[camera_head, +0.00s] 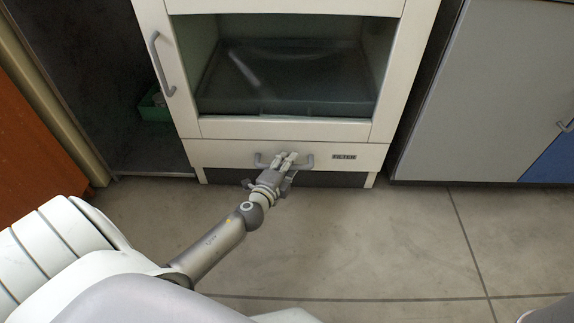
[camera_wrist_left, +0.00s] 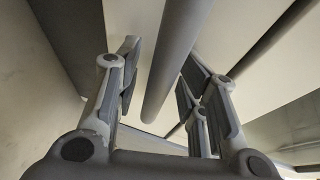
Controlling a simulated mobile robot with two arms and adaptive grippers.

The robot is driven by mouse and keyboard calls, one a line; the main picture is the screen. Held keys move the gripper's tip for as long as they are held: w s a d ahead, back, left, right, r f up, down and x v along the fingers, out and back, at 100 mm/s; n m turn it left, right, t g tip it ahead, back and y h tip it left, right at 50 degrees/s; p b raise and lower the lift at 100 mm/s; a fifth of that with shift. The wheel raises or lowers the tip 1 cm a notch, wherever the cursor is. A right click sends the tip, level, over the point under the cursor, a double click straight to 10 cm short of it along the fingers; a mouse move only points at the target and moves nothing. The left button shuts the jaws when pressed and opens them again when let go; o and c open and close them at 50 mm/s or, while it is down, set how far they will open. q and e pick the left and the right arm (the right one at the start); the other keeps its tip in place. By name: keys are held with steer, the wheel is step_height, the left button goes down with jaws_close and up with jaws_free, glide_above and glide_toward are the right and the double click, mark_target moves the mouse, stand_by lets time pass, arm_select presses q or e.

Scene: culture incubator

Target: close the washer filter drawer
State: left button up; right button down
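The white washer (camera_head: 285,129) stands ahead with a dark window in its front. Its filter drawer (camera_head: 225,154) is the low white panel at the bottom, with a FILTER label (camera_head: 344,156) on the right. I cannot tell from here how far the drawer stands out. A grey bar handle (camera_head: 304,163) runs across its front. My left gripper (camera_head: 287,160) is at this handle and hides its middle. In the left wrist view the handle (camera_wrist_left: 178,60) passes between the open fingers (camera_wrist_left: 160,85), with visible gaps on both sides. My right gripper is not in view.
The washer door has a grey handle (camera_head: 161,65) on its left. A green box (camera_head: 153,105) sits in the dark recess to the left. A grey cabinet (camera_head: 480,90) stands to the right. The tiled floor (camera_head: 390,240) in front is clear.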

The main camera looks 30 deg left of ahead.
arm_select(q)
steer(key=shift+s, duration=0.15)
steer(key=v, duration=1.1)
steer(key=shift+s, duration=0.35)
steer(key=shift+d+r, duration=0.1)
